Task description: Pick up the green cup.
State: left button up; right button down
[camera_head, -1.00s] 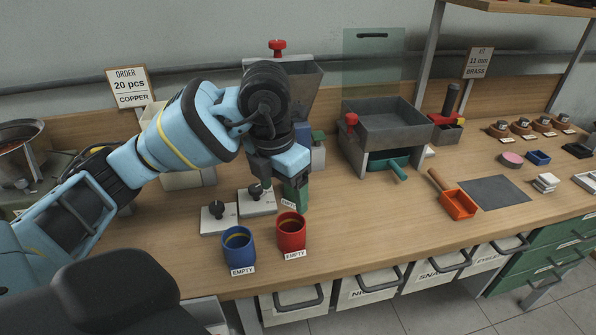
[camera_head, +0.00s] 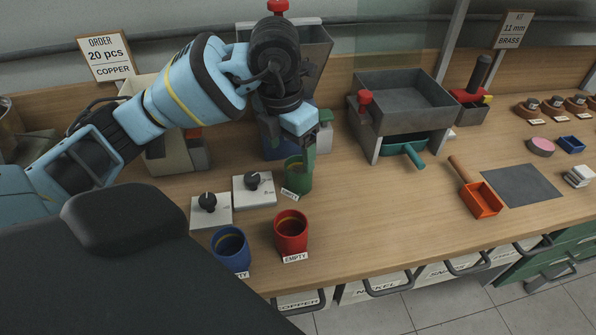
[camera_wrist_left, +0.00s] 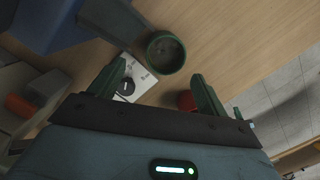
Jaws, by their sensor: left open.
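The green cup (camera_head: 299,176) stands upright on the wooden bench, behind the red cup (camera_head: 291,232), with a small label at its foot. In the left wrist view the green cup (camera_wrist_left: 166,52) shows from above, its rim round and dark inside, ahead of and between the fingertips. My left gripper (camera_head: 290,150) is above and just behind the cup, partly hiding it in the head view. In the left wrist view the gripper (camera_wrist_left: 160,78) has its two green fingers spread, with nothing between them. My right gripper is not in view.
A blue cup (camera_head: 230,249) stands near the front edge. Two white plates with black knobs (camera_head: 253,188) lie left of the green cup. A grey hopper box (camera_head: 403,103) with a teal scoop (camera_head: 405,154) stands to the right.

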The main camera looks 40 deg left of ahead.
aim_at(297, 168)
pick_arm(q)
jog(key=f, duration=0.4)
jog(key=w+f, duration=0.1)
jog(key=f, duration=0.1)
jog(key=shift+w+d, duration=0.1)
jog(key=shift+d, duration=0.3)
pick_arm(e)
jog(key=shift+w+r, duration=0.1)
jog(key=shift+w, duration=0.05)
pick_arm(q)
jog(key=shift+c, duration=1.1)
jog(key=c, duration=1)
jog(key=shift+r, duration=0.1)
